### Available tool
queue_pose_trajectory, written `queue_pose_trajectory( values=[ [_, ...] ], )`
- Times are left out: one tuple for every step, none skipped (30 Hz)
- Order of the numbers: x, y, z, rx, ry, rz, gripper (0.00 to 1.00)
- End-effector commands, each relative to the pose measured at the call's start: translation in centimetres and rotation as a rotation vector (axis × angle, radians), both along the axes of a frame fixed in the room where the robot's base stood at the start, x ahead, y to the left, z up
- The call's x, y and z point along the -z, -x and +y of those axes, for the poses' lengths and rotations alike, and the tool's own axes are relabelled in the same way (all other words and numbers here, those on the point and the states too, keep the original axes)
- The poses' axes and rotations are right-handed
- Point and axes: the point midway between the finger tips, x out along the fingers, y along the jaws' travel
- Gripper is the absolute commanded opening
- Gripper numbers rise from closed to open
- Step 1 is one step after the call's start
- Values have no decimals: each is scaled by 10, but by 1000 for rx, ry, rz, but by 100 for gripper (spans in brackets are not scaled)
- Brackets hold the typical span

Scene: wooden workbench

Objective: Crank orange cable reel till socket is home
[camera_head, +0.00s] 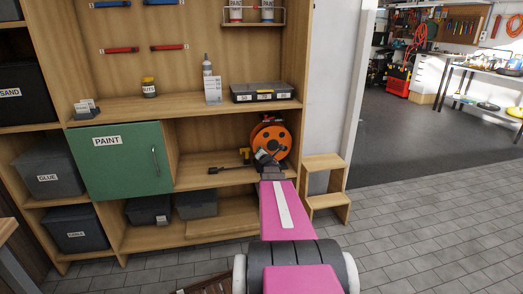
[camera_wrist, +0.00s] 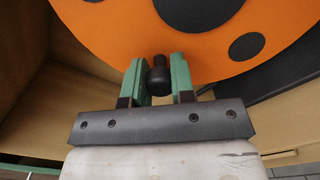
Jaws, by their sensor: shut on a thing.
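The orange cable reel (camera_head: 271,141) stands upright on the middle shelf of the wooden unit. Its orange face with dark round holes fills the top of the wrist view (camera_wrist: 120,35). My gripper (camera_wrist: 158,75) has its green fingers either side of the reel's black crank knob (camera_wrist: 158,80) and is shut on it, below the dark hub. In the head view my gripper (camera_head: 266,162) is at the reel's lower front and partly hides it. A small dark piece (camera_head: 214,170), perhaps the socket, lies on the shelf left of the reel; its cable is hard to make out.
The green PAINT door (camera_head: 120,165) is further left. The unit's side wall is close on the right, with a wooden step stool (camera_head: 325,180) beyond it. A black case (camera_head: 262,92) lies on the shelf above.

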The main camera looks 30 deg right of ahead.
Motion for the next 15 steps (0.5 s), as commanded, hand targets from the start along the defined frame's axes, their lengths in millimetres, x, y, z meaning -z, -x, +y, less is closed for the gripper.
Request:
queue_pose_trajectory(
  values=[
    [3, 0, -1, 1, 35, 9, 0],
    [5, 0, -1, 1, 56, 14, 0],
    [7, 1, -2, 0, 83, 20, 0],
    [8, 1, -2, 0, 102, 25, 0],
    [9, 1, -3, 0, 121, 29, 0],
    [10, 1, -3, 0, 142, 34, 0],
    [11, 1, -4, 1, 157, 39, 0],
    [12, 1, -4, 1, 172, 42, 0],
    [13, 1, -4, 1, 188, 46, 0],
    [14, 1, -5, 1, 201, 49, 0],
    [14, 1, -5, 1, 212, 52, 0],
    [15, 2, -5, 1, 223, 54, 0],
    [16, 2, -6, 1, 233, 57, 0],
    [16, 2, -6, 0, 240, 58, 0],
    [16, 2, -6, 0, 248, 60, 0]
  ],
)
